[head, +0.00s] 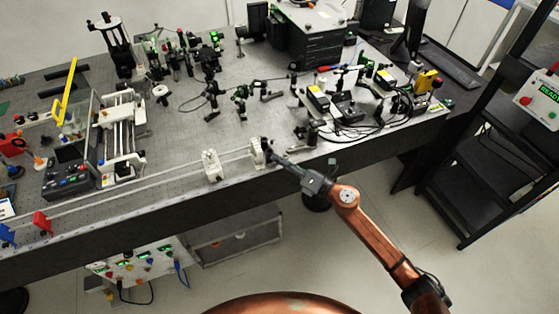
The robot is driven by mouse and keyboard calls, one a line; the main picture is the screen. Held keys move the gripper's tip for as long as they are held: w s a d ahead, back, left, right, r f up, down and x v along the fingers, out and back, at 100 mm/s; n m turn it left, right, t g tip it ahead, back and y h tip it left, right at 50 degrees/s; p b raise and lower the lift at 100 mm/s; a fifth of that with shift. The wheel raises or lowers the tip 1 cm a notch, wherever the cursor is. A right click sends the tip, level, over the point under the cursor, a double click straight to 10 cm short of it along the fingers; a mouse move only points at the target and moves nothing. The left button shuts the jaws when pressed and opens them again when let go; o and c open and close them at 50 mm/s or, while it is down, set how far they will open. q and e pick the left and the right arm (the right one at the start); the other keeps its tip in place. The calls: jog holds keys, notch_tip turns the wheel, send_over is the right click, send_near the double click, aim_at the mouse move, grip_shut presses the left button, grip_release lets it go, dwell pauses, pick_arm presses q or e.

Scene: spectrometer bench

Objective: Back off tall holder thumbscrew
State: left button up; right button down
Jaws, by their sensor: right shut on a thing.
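Two white holders stand near the front edge of the bench. The right one (257,154) is slim and upright; the left one (211,165) is a little wider. I take the slim one as the tall holder, though the two look similar in height here. My right gripper (272,154) comes in from the lower right, with its fingertips against the right side of this holder. It is shut on the thumbscrew there, and the fingers hide the screw. My left gripper is not in view.
A thin pale rail (130,192) runs along the front edge, with a red block (42,222) on it at left. Optics and cables (345,107) crowd the bench right of the gripper. A white-framed instrument (122,130) stands at left. The bench behind the holders is mostly clear.

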jog(key=shift+f, duration=0.15)
dwell(0.3)
jog(key=c, duration=2)
grip_release()
jog(key=shift+o, duration=0.2)
jog(key=shift+d, duration=0.1)
jog(key=v, duration=1.2)
